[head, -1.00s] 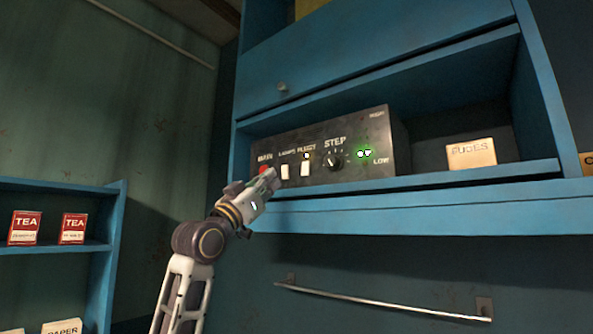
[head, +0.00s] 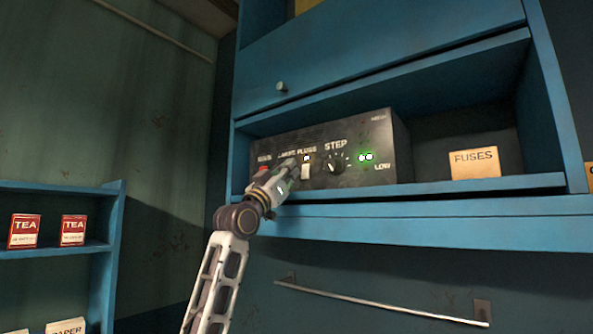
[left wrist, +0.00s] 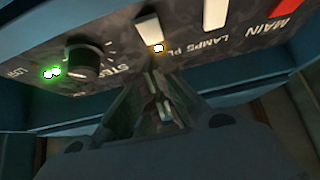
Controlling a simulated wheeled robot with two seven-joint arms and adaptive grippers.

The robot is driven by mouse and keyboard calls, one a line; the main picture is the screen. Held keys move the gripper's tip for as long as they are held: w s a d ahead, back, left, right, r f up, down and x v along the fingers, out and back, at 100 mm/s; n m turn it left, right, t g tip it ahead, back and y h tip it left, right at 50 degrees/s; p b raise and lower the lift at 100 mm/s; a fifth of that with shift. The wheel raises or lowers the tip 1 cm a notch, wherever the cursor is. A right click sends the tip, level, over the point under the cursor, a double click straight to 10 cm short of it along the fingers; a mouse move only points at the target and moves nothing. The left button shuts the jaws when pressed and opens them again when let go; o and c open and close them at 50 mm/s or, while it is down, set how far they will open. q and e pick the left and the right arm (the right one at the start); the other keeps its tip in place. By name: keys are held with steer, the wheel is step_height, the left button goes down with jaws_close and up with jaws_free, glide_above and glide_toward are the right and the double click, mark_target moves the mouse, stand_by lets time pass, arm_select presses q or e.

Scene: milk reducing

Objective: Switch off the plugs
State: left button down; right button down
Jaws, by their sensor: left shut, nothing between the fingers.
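The dark control box (head: 350,135) stands on the blue shelf, with labels MAIN, LAMPS, PLUGS and STEP. The white plugs switch (head: 306,172) has a small lit yellow lamp (head: 306,158) at its top. In the left wrist view the panel is upside down, and the plugs switch (left wrist: 149,25) is near the top middle. My left gripper (head: 292,170) is shut and empty, just left of the plugs switch and covering the lamps switch in the head view. In the left wrist view its fingers (left wrist: 163,112) appear apart from the switch. My right gripper is not in view.
The lamps switch (left wrist: 215,15) and red main switch (left wrist: 286,8) are beside the plugs switch. The STEP knob (head: 334,163) and green lights (head: 366,156) are to its right. The shelf's front edge (head: 430,189) runs below the box. A FUSES box (head: 475,162) stands right.

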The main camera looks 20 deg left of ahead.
mark_target(305, 164)
arm_select(q)
steer(key=shift+w+d+f+p, duration=0.15)
steer(key=shift+w+d+p, duration=0.15)
steer(key=shift+w, duration=0.45)
steer(key=shift+w+d+f+p, duration=0.1)
steer(key=shift+w+d+p, duration=0.15)
steer(key=shift+w, duration=0.5)
steer(key=shift+s, duration=0.1)
